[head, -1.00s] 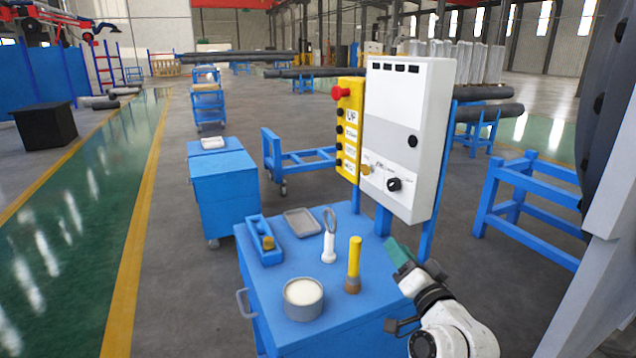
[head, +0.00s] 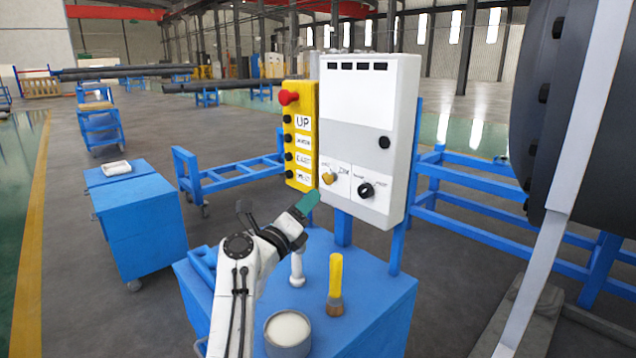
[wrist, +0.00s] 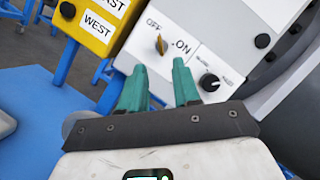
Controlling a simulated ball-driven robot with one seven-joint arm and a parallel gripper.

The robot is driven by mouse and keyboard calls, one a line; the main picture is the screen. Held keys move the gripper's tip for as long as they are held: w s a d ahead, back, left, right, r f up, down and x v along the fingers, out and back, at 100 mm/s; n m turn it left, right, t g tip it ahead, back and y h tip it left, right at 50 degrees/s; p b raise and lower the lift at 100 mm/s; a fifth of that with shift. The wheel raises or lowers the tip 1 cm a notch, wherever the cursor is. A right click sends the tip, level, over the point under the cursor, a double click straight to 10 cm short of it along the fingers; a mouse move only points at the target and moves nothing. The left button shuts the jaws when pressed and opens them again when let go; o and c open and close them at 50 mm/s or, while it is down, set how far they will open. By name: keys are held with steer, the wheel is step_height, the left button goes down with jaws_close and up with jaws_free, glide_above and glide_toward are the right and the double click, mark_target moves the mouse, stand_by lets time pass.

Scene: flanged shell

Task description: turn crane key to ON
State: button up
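The crane key (head: 329,178) is a small yellow key switch low on the white control box (head: 368,105). In the wrist view the key (wrist: 161,45) stands between the labels OFF, at its upper left, and ON, at its right. It looks roughly upright, or turned a little toward OFF. My gripper (head: 312,197) is just below and left of the key in the head view. In the wrist view my gripper (wrist: 162,80) has its two green fingers apart with nothing between them. The key is ahead of the fingertips, apart from them as far as I can see.
A black knob (head: 366,190) sits right of the key. The yellow pendant (head: 300,135) with a red button adjoins the box on the left. Below, the blue cart (head: 375,310) carries a yellow-handled brush (head: 335,285), a round tin (head: 288,335) and a white-handled tool (head: 297,268).

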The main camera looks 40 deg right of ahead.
mark_target(329, 178)
steer(key=x, duration=0.8)
steer(key=shift+p, duration=0.3)
steer(key=shift+d, duration=0.1)
steer(key=shift+c, duration=0.4)
